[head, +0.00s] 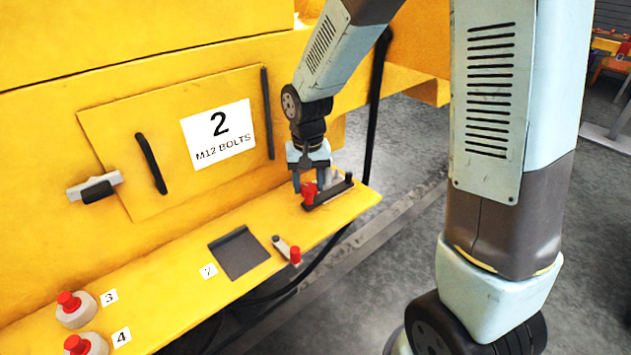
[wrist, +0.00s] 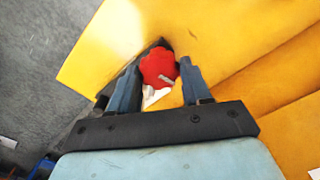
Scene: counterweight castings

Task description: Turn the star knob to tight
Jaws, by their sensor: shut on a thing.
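In the head view the red knob (head: 308,190) shows beside my gripper (head: 309,182) at the right end of the yellow ledge. My gripper points down and is shut on the knob. The knob stands by a dark base (head: 327,194). Part of the knob is hidden by the fingers in the head view, and I cannot read any tight mark.
A panel labelled M12 bolts (head: 218,135) with a black handle (head: 150,163) stands behind. Grey floor lies beyond the ledge's edge.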

